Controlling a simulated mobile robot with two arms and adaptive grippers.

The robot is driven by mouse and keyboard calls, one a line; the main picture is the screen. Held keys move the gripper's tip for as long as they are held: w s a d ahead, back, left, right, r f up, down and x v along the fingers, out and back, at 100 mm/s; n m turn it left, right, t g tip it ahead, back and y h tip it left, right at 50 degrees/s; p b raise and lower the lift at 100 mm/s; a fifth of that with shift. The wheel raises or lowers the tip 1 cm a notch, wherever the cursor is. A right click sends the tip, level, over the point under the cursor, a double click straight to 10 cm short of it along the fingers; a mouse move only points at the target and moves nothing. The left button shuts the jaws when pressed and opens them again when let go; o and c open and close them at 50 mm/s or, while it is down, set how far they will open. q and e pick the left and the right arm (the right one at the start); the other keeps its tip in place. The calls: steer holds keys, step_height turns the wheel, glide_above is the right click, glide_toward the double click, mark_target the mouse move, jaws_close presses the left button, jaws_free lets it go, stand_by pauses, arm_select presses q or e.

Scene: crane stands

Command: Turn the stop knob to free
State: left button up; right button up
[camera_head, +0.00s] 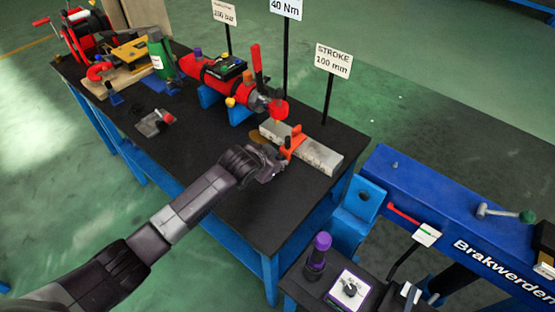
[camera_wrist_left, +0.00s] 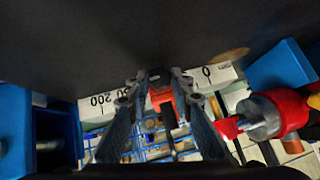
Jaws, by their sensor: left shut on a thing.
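An orange stop (camera_head: 294,141) sits across a grey scale bar (camera_head: 322,157) on the black bench top. My left gripper (camera_head: 277,165) reaches in from the left and is at the near side of the stop. In the left wrist view, the bar (camera_wrist_left: 102,104) shows numbers, and the orange of the stop (camera_wrist_left: 161,98) lies between the fingertips of my left gripper (camera_wrist_left: 162,85). The gripper is shut on a part of the stop, most likely its knob. The knob is mostly hidden by the fingers, so its turn cannot be read. My right gripper is not in view.
A red cylinder (camera_head: 205,70) on blue supports lies behind the bar, with a red end (camera_head: 277,109) close to it. A sign reading STROKE 100 mm (camera_head: 333,60) stands behind. A blue beam (camera_head: 430,195) is at right. The bench's front left is clear.

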arm_select(q)
jaws_close()
steer(key=shift+w+a+r+n+g+h+p, duration=0.15)
steer(key=shift+n+g+h+p, duration=0.15)
steer(key=shift+h+p, duration=0.2)
steer(key=shift+a+f+n+g+h, duration=0.1)
steer(key=shift+f+n+g+h, duration=0.1)
steer(key=shift+n+g+h, duration=0.15)
steer(key=h+b, duration=0.1)
steer(key=n+g+h+b, duration=0.1)
steer(key=b, duration=0.1)
steer(key=shift+w+a+f, duration=0.1)
steer(key=shift+w+f, duration=0.05)
steer(key=shift+n+g+h+b, duration=0.25)
steer(key=shift+g+h+b, duration=0.15)
steer(key=shift+b, duration=0.4)
